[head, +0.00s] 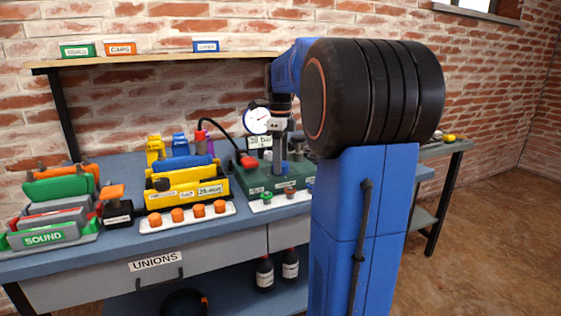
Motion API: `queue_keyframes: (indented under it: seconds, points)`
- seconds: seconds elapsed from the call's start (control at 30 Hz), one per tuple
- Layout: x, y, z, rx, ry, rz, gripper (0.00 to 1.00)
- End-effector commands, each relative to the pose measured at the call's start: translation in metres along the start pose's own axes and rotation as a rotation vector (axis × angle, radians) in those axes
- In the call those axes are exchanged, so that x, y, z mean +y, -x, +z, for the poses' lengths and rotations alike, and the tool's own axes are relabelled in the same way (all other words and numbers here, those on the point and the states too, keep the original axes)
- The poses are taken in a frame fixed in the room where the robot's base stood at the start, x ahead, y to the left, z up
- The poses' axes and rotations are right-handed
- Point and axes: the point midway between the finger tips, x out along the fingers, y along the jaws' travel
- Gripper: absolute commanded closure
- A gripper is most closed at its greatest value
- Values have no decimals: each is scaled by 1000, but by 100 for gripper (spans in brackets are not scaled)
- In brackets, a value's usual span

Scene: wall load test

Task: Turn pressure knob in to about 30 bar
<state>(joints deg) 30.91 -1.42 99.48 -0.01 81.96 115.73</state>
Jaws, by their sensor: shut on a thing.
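The pressure gauge (257,120) has a round white dial and stands above the green test rig (262,183) at the back of the bench. Its needle is too small to read. My gripper (282,150) points down just right of the gauge, over the rig. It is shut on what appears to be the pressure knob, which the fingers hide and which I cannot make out. A small white label stands below the gauge, its text too small to read surely.
A white tray (188,217) holds several orange caps in front. Green, grey and orange blocks crowd the bench's left end. A shelf (160,60) with small boxes runs above.

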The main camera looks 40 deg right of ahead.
Motion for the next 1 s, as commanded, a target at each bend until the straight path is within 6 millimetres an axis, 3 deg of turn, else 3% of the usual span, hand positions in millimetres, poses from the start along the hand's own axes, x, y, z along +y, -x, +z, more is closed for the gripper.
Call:
queue_keyframes:
  seconds: [0.27, 0.3, 0.37, 0.77, 1.0]
  points:
    - [-1, 1, 0, -2, 0, -3, 78]
    - [-1, 1, 0, -2, 1, -3, 51]
    - [-1, 1, 0, -1, 1, -3, 37]
    - [-1, 5, 0, -1, 1, -2, 37]
    - [-1, 41, 0, -2, 1, -4, 37]
